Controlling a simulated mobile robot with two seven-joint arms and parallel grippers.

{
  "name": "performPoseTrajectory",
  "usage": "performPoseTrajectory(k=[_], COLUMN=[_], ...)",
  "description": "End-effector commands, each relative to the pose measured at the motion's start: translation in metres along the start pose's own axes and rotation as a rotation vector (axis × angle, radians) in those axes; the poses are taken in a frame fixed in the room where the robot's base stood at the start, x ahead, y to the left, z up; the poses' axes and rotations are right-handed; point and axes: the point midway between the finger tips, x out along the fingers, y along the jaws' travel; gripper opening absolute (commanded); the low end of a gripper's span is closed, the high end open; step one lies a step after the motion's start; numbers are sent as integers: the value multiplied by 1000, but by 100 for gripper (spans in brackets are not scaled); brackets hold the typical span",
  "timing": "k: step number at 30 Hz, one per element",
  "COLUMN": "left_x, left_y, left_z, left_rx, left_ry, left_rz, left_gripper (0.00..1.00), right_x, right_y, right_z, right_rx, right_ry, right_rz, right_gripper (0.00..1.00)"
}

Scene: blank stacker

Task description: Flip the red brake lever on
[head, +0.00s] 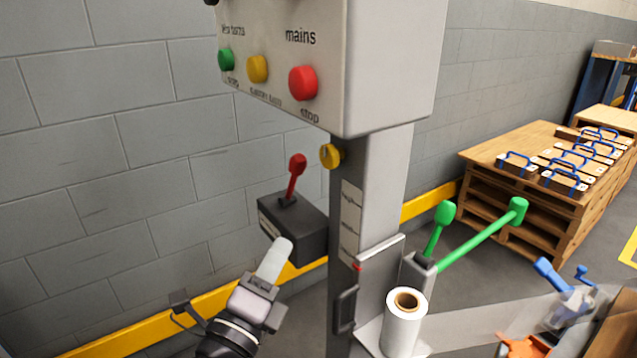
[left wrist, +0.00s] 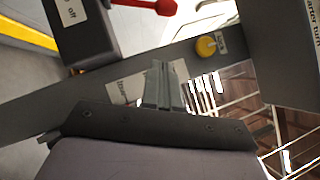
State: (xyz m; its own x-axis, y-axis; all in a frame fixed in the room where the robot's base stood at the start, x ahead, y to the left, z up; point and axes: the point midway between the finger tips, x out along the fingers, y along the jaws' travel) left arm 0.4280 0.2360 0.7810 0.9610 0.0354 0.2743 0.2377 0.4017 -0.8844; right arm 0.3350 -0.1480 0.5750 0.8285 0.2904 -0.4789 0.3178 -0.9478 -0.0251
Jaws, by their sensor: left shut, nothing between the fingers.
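The red brake lever (head: 294,178) stands up, leaning slightly right, from a dark grey box (head: 295,230) on the left side of the machine's column. My left gripper (head: 277,255) is shut and empty, just below and in front of the box in the head view; I cannot tell whether it touches the box. In the left wrist view the closed fingers (left wrist: 165,85) point toward the column, with the red lever (left wrist: 160,6) at the top edge, partly cut off, and the box (left wrist: 80,30) at upper left. My right gripper is not in view.
A control panel (head: 392,60) with green, yellow and red buttons overhangs the lever from the right. A yellow knob (head: 330,156) is on the column beside it. Green levers (head: 480,236), a white roll (head: 404,325) and pallets (head: 520,190) are to the right. A block wall (head: 120,130) stands behind.

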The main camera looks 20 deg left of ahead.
Motion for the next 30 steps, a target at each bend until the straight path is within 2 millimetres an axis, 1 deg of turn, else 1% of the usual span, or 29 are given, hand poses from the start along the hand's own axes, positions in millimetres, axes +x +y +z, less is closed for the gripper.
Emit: performPoseTrajectory(k=[11,15,20,24,30], left_x=[1,6,24,44,74], left_y=[-2,-2,-4,-4,-4], left_z=[1,1,1,2,1], left_rx=[12,12,12,13,11], left_ry=[-2,-2,-2,-3,-2], left_rz=[-6,-6,-8,-8,-8], left_gripper=[0,0,0,0,0], right_x=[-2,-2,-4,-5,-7], right_y=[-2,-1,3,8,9], right_z=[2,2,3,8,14], right_rx=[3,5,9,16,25], right_ry=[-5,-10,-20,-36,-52], right_rz=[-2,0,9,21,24], right_gripper=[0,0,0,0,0])
